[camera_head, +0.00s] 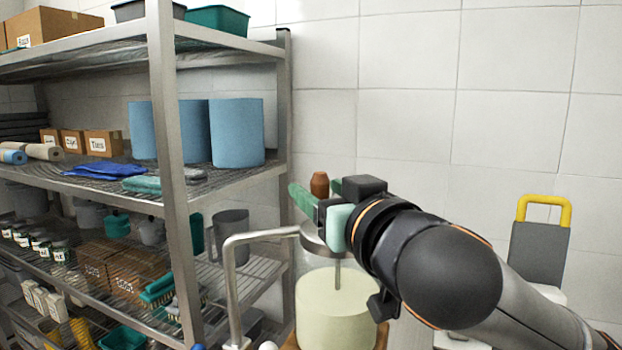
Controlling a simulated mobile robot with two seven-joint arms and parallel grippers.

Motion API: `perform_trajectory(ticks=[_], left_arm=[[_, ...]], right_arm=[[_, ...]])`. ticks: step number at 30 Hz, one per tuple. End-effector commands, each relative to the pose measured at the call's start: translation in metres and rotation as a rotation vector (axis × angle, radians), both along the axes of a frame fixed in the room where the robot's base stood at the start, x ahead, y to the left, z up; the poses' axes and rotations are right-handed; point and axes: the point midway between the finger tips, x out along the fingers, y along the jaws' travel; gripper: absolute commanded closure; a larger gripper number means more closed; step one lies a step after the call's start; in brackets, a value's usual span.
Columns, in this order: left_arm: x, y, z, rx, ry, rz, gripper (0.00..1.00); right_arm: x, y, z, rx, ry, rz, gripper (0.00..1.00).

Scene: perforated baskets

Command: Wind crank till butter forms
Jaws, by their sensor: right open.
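The churn stands at the lower middle, with a pale cream-coloured cylinder (335,310) below and a thin metal shaft (337,275) running down to it. A bent metal bar (232,285) rises at its left and reaches a round metal part at the top. A brown wooden crank knob (319,183) stands upright above that. My right gripper (319,194) is open at the knob, with green fingers on either side of it in the picture. I cannot tell whether they touch it. The gripper and arm hide part of the churn's top and right side. My left gripper is not in view.
A metal shelf rack (175,180) with blue rolls (237,132), boxes and tubs fills the left, its post close to the churn. A grey object with a yellow handle (543,205) stands at the right. A white tiled wall is behind.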

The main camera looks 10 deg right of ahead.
Motion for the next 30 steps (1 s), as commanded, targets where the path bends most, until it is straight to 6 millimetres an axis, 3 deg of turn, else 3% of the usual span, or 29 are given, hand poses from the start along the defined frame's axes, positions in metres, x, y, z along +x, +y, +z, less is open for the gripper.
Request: perform_trajectory(ticks=[7,18,30], left_arm=[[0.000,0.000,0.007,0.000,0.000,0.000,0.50],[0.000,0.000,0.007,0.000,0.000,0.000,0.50],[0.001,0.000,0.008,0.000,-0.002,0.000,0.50]], right_arm=[[0.031,0.006,0.001,-0.001,0.000,-0.001,0.39],[0.037,0.008,0.000,0.000,-0.002,0.001,0.39],[0.037,0.008,0.000,-0.001,-0.001,0.002,0.83]])
